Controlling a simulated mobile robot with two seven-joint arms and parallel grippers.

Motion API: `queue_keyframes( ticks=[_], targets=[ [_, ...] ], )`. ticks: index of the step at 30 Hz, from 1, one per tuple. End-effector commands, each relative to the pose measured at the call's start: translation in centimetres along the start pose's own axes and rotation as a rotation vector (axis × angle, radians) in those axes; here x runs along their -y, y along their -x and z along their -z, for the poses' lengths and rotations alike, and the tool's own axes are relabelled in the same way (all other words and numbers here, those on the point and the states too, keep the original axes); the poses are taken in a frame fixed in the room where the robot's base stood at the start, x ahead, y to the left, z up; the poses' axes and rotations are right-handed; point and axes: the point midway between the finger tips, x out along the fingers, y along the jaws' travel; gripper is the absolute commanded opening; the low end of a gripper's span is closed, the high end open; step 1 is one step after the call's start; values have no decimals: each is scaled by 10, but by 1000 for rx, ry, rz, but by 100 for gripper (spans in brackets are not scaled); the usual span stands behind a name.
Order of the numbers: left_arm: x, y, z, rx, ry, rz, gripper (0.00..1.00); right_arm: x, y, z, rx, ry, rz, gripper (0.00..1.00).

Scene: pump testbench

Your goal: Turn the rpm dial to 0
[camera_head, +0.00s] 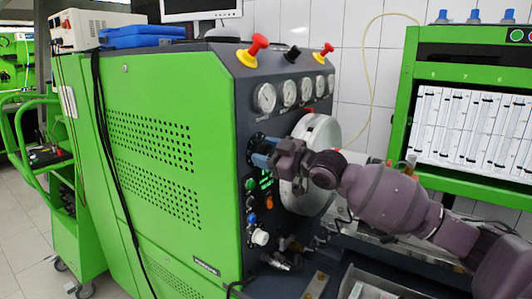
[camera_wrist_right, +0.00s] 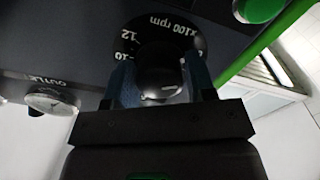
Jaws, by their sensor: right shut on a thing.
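The rpm dial is a round black knob (camera_wrist_right: 163,75) on a black disc scale (camera_wrist_right: 185,38) marked "x100 rpm", with "12" and "10" readable in the right wrist view. My right gripper (camera_wrist_right: 160,82) has its two blue fingers on either side of the knob and is shut on it. In the head view my right gripper (camera_head: 262,153) reaches the dark front panel of the green testbench (camera_head: 150,150), below the gauges. It hides the knob there, and only part of the scale (camera_head: 256,142) shows. My left gripper is not in view.
Several round gauges (camera_head: 265,97) line the panel above the dial, with red mushroom buttons (camera_head: 258,44) on top. A large pale disc (camera_head: 318,135) stands close beside my right wrist. A white knob (camera_head: 260,237) and small buttons sit lower on the panel.

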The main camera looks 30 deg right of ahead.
Motion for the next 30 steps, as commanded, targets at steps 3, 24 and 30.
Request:
queue_keyframes(
  ticks=[3, 24, 30],
  targets=[
    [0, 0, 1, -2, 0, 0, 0, 0, 0, 0, 0, 6, -1, 27],
    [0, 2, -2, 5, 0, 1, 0, 0, 2, 0, 0, 3, 0, 70],
    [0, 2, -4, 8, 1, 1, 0, 0, 19, -1, 1, 3, 0, 70]
  ],
)
